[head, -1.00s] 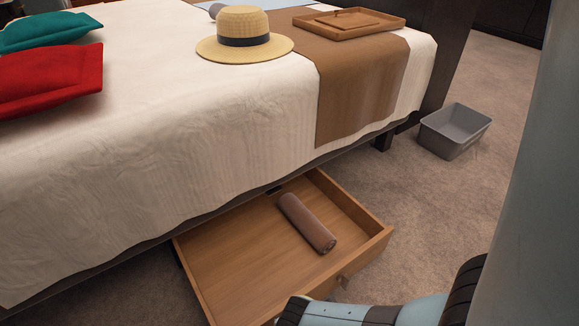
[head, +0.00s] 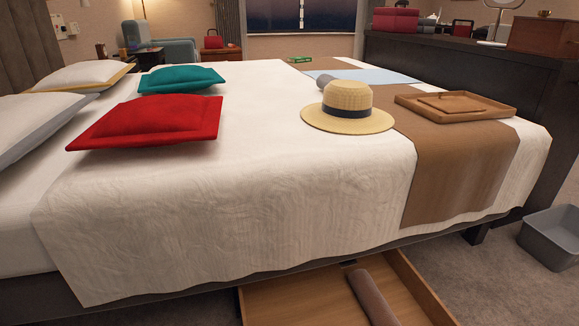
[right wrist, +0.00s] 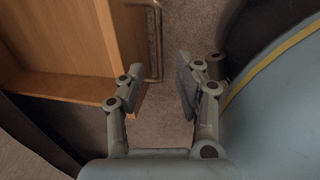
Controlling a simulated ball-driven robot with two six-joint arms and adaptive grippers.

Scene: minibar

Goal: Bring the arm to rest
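My right gripper (right wrist: 155,90) shows in the right wrist view, open and empty, its two fingers apart over the carpet. It is beside the open wooden drawer (right wrist: 70,85) and its metal handle (right wrist: 156,45), and no contact with the handle is clear. In the head view the drawer (head: 300,304) is pulled out from under the bed, with a brown rolled cloth (head: 371,298) lying in it. Neither gripper shows in the head view, and my left gripper is in no view.
The bed (head: 240,200) holds a straw hat (head: 347,98), a wooden tray (head: 490,107), a red cushion (head: 150,122) and a teal cushion (head: 180,78). A grey bin (head: 553,240) stands on the carpet at right.

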